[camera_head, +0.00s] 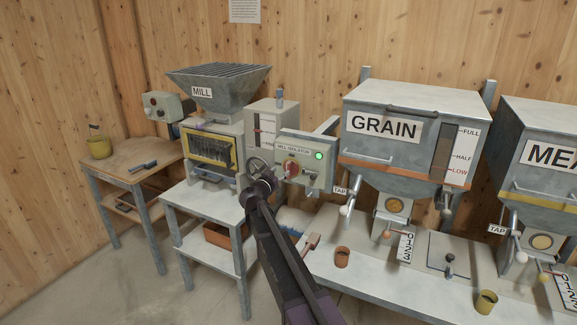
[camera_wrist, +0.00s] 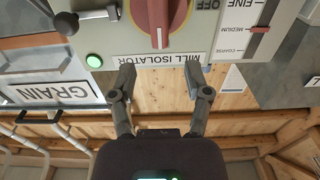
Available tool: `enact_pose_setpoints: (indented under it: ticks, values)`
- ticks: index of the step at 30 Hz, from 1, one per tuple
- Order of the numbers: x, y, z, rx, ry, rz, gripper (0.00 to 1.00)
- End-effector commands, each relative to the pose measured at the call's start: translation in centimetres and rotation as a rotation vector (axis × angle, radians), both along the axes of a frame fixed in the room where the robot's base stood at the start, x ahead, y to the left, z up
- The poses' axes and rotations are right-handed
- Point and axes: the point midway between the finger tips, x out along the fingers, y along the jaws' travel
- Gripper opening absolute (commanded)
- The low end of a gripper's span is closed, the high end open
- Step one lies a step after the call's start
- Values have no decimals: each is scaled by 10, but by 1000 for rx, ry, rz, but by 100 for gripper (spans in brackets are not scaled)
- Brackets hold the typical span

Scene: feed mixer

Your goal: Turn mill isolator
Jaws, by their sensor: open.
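The mill isolator panel (camera_head: 309,177) is a pale box beside the mill, with a red rotary switch (camera_head: 291,169) and a lit green lamp (camera_head: 319,155). The wrist view shows the panel upside down, with the red switch (camera_wrist: 158,18) at the top and its grip bar pointing up and down the picture. An OFF mark (camera_wrist: 207,5) lies beside the switch. My gripper (camera_wrist: 160,78) is open and empty, its fingertips near the MILL ISOLATOR label, apart from the switch. In the head view my arm reaches up to the panel's left, its fingertips hard to make out.
The mill (camera_head: 212,135) with a handwheel stands left of the panel. The grain hopper (camera_head: 408,130) stands to the right above a bench (camera_head: 350,285) with cups. A wooden table (camera_head: 130,165) stands at the left.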

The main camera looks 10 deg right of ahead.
Motion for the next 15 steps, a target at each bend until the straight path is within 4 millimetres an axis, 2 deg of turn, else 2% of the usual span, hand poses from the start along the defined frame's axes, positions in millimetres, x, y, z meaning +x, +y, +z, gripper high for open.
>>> enact_pose_setpoints:
  ticks: [1, 6, 15]
  values:
    - [9, -5, 0, 0, 0, -2, 63]
    - [30, -20, 0, 0, 0, -1, 63]
    - [54, -39, 0, 0, 0, -1, 63]
